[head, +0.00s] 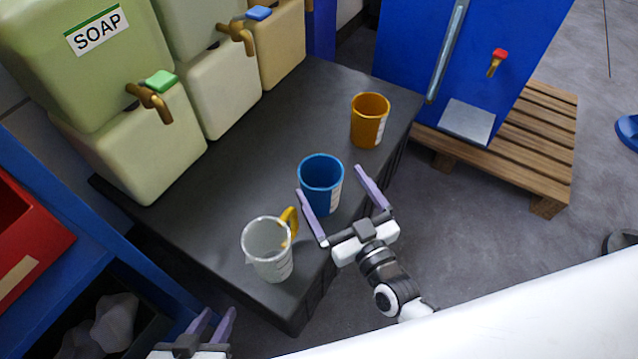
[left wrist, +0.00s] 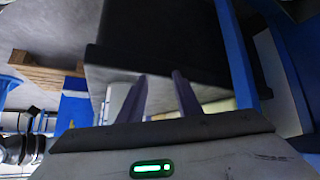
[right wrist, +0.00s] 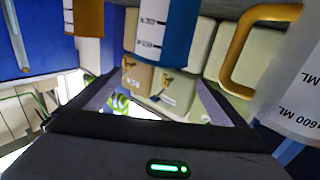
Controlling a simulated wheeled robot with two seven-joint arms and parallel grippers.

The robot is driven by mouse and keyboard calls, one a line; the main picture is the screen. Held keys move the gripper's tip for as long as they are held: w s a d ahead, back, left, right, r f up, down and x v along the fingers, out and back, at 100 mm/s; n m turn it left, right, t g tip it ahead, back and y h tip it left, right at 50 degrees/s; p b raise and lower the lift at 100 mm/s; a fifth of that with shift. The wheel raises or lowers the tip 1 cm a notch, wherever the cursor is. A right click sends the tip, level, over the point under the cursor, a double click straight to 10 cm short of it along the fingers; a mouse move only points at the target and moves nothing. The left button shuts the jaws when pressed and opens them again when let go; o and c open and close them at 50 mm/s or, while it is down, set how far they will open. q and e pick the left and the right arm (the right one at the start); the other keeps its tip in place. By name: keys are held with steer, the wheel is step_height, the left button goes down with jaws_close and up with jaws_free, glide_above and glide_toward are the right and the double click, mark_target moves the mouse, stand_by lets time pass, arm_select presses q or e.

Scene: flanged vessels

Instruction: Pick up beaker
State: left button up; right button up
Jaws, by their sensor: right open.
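Three beakers stand upright on the dark table: a blue one (head: 321,188), an orange one (head: 369,122) and a translucent white one (head: 268,252) with a yellow handle. My right gripper (head: 330,183) is open, its fingers on either side of the blue beaker in the head view; contact cannot be told. The right wrist view shows the blue beaker (right wrist: 168,30) ahead between the fingers, the orange one (right wrist: 84,16) left and the white one (right wrist: 298,95) right. My left gripper (head: 213,318) is low, off the table's front edge, its fingers apart and empty.
The dark table (head: 225,205) carries green and cream soap containers (head: 140,140) with taps along its back. A blue tank (head: 470,60) stands on a wooden pallet (head: 535,150) at right. A blue shelf (head: 85,240) with a red bin (head: 25,235) is at left.

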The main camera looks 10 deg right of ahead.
mark_target(328, 201)
step_height(328, 201, down, 8)
steer(key=b, duration=0.6)
steer(key=shift+r, duration=0.25)
steer(key=shift+w+f+b, duration=0.1)
steer(key=shift+f+b, duration=0.05)
steer(key=shift+b, duration=0.3)
steer(key=shift+w, duration=0.3)
steer(key=w, duration=0.2)
steer(key=w+a+b, duration=0.1)
steer(key=w, duration=0.1)
steer(key=shift+w, duration=0.1)
steer(key=w+b, duration=0.1)
steer(key=w, duration=0.3)
steer(key=shift+w+a, duration=0.1)
steer(key=shift+a, duration=0.1)
steer(key=shift+w+a, duration=0.1)
steer(key=shift+w, duration=0.5)
arm_select(q)
steer(key=shift+n+t+h, duration=0.3)
steer(key=f, duration=0.5)
steer(key=shift+w+d+f, duration=0.15)
steer(key=shift+d, duration=0.15)
arm_select(e)
steer(key=shift+r, duration=0.2)
steer(key=c, duration=1.3)
